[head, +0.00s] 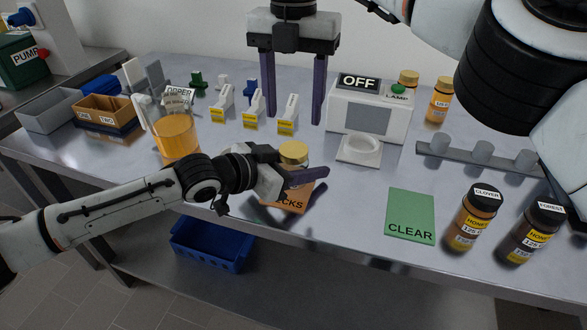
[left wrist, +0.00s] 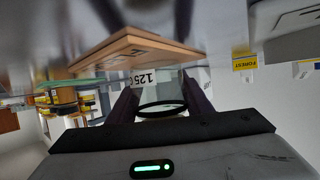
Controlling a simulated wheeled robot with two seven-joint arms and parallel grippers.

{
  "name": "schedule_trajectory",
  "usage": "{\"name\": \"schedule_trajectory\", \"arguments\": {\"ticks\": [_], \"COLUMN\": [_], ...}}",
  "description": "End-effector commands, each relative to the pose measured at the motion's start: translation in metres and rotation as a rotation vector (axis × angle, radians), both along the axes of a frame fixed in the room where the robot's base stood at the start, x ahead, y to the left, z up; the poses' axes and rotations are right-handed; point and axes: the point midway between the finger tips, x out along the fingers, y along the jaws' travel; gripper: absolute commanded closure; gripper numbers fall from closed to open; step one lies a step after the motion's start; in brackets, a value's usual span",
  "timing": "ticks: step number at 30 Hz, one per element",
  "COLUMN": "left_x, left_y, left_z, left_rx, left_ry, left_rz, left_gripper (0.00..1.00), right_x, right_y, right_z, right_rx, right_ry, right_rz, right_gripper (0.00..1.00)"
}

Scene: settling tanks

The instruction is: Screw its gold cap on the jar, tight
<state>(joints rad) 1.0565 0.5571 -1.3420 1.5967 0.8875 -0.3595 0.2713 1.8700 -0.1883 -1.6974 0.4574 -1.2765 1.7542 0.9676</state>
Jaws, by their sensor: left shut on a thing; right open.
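The jar (head: 295,163) stands at the orange mat near the table's front, mostly hidden behind my left gripper. A gold cap (head: 293,149) shows on top of it; I cannot tell how far it is threaded. My left gripper (head: 308,180) is shut around the jar's body from the left. In the left wrist view, the jar's label (left wrist: 145,77) reads "125" between the dark fingers, and a dark ring shows below it in the picture. My right gripper (head: 292,122) is open and empty, fingers pointing down, above and behind the jar.
The orange mat (head: 290,205) lies under the jar. A green CLEAR mat (head: 410,215) and two dark-capped honey jars (head: 470,220) are to the right. A white OFF/LAMP box (head: 369,108) stands behind. A jug of amber liquid (head: 177,138) is to the left.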

Motion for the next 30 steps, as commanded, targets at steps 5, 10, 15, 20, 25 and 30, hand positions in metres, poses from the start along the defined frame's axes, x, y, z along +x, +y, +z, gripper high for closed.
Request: {"name": "schedule_trajectory", "arguments": {"ticks": [5,10,15,20,25,30], "left_x": [0.0000,0.0000,0.0001,0.0001,0.0001,0.0001], "left_y": [0.0003,0.0003,0.0004,0.0004,0.0004,0.0004], "left_z": [0.0000,0.0000,0.0000,0.0000,0.0000,0.0000], "left_rx": [0.000,0.000,0.000,0.000,0.000,0.000], "left_ry": [0.000,0.000,0.000,0.000,0.000,0.000], "left_rz": [0.000,0.000,0.000,0.001,0.001,0.001], "left_gripper": [1.00,1.00,1.00,1.00,1.00,1.00], "right_x": [0.0000,0.0000,0.0000,-0.0003,-0.0003,-0.0003], "right_y": [0.0000,-0.0001,-0.0001,0.0001,0.0001,-0.0001], "right_z": [0.0000,0.0002,0.0004,0.0007,0.0010,0.0011], "right_rx": [0.000,0.000,0.000,0.001,0.001,0.001], "right_ry": [0.000,0.000,0.000,0.000,0.000,0.001], "right_rz": [0.088,0.371,0.751,1.112,1.494,1.876], "right_gripper": [0.49,0.49,0.49,0.49,0.49,0.49]}}
